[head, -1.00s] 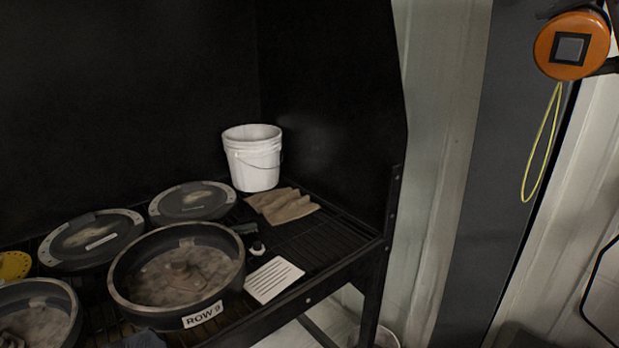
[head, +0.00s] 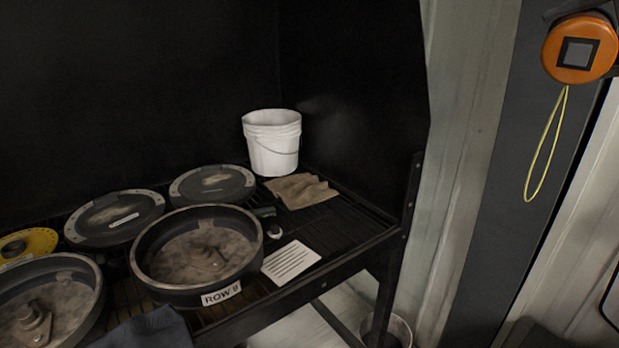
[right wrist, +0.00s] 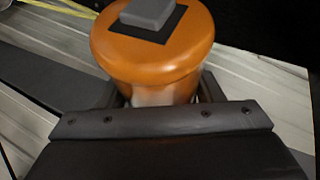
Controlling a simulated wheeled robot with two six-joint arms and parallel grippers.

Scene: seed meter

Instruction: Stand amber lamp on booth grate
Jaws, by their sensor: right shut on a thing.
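The amber lamp (head: 594,54) is a round orange body with a dark square and a grey block on its face. A yellow cord loop hangs below it. My right gripper (head: 611,68) is shut on it at the upper right, well right of the booth and in the air. In the right wrist view the lamp (right wrist: 152,62) sits between the fingers of the gripper (right wrist: 160,97). The booth grate (head: 345,226) is a black slatted surface, bare at its right end.
The booth's black right wall (head: 365,110) stands between lamp and grate.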

